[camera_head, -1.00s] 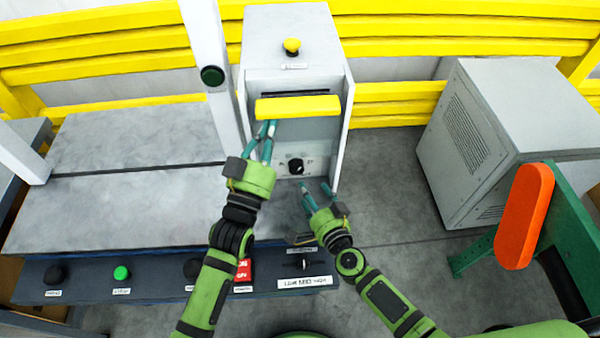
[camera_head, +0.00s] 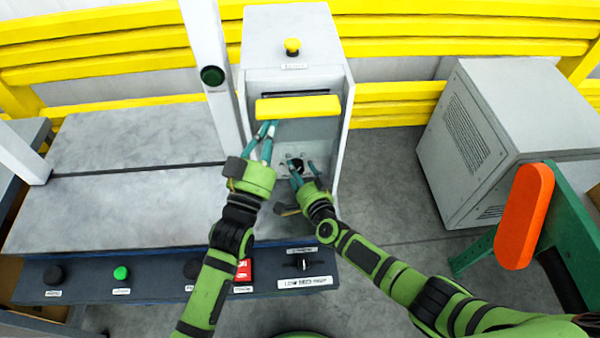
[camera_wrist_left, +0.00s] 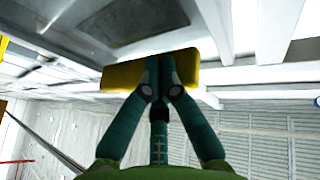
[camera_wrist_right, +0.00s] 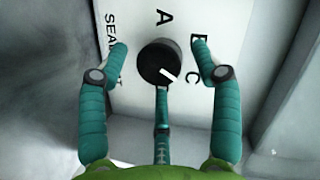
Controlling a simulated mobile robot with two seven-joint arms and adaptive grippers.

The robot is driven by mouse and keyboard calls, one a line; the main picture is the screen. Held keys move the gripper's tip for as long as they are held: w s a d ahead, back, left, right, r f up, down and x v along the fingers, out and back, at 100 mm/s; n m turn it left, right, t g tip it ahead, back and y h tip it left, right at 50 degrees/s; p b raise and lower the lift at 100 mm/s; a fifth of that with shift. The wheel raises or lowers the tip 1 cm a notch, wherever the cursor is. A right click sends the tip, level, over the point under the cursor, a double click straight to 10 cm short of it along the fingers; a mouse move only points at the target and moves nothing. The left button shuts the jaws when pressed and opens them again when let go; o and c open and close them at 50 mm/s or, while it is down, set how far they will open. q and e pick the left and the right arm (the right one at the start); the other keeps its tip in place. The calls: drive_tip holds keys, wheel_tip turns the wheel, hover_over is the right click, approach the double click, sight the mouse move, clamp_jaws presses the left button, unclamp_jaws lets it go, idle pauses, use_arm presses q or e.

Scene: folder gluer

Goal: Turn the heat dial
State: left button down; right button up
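The heat dial (camera_wrist_right: 157,63) is a round black knob with a white pointer mark, on a white plate lettered A, B and C. In the right wrist view its pointer slants to the lower right, toward C. The dial also shows in the head view (camera_head: 296,165), low on the grey machine's front, partly covered by my right gripper. My right gripper (camera_wrist_right: 160,58) is open, with a finger on either side of the dial and a third below it; contact is unclear. My left gripper (camera_wrist_left: 158,65) has its fingers together at the yellow bar (camera_head: 298,107), with no clear hold on it.
The yellow bar sticks out above the dial. Machine side walls (camera_head: 345,130) flank the recess. A control panel (camera_head: 80,285) with buttons lies in front. A grey cabinet (camera_head: 520,110) and an orange-and-green part (camera_head: 525,215) stand at the right.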

drive_tip(key=c, duration=1)
drive_tip(key=shift+o, duration=0.2)
drive_tip(key=shift+m, duration=0.3)
drive_tip(key=m+t+y, duration=0.1)
drive_tip(key=m, duration=0.1)
drive_tip(key=shift+w+d+f+m, duration=0.1)
drive_tip(key=shift+m, duration=0.3)
drive_tip(key=shift+f+m+t+y, duration=0.15)
drive_tip(key=shift+m+t, duration=0.25)
drive_tip(key=shift+m, duration=0.65)
drive_tip(key=shift+r+m+t+y, duration=0.1)
drive_tip(key=shift+m+t+y, duration=0.25)
drive_tip(key=shift+m, duration=0.7)
drive_tip(key=o, duration=1.1)
drive_tip(key=shift+f, duration=0.15)
